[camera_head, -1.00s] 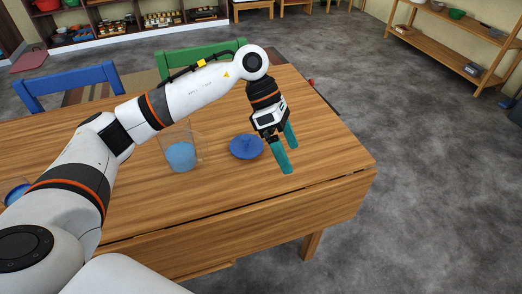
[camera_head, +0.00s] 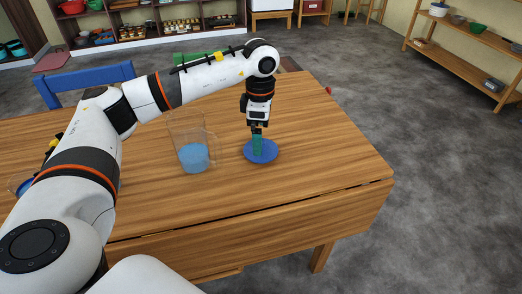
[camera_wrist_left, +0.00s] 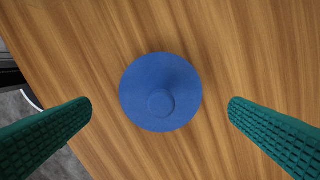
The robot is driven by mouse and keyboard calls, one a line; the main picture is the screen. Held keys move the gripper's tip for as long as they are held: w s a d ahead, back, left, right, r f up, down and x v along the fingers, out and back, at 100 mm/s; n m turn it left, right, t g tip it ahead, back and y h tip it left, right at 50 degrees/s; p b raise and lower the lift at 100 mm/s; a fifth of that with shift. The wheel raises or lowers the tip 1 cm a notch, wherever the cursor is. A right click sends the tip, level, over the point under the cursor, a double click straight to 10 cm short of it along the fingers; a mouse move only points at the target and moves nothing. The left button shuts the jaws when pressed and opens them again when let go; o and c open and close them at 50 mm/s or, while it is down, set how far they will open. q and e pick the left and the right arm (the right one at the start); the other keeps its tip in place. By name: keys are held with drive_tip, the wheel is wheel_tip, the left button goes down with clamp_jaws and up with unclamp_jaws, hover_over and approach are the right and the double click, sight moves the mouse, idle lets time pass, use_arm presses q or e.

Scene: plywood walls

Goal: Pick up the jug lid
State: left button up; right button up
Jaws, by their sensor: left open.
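The jug lid (camera_head: 264,152) is a round blue disc lying flat on the wooden table. In the left wrist view the lid (camera_wrist_left: 160,92) shows whole, with a small round knob near its middle. My left gripper (camera_head: 257,151) is over the lid, pointing down. Its teal fingers (camera_wrist_left: 160,125) are open, one on each side of the lid and apart from it in the wrist view, with nothing between them but the lid below. A clear jug (camera_head: 193,145) with blue contents stands upright on the table, left of the lid. My right gripper is not in view.
The wooden table (camera_head: 310,140) is bare to the right of the lid. A blue item (camera_head: 22,184) at the left edge is partly hidden by my arm.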

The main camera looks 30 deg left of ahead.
use_arm(q)
wheel_tip(320, 180, down, 4)
drive_tip(key=shift+w+f, duration=0.1)
drive_tip(key=shift+f, duration=0.05)
drive_tip(key=c, duration=0.9)
drive_tip(key=shift+o, duration=0.2)
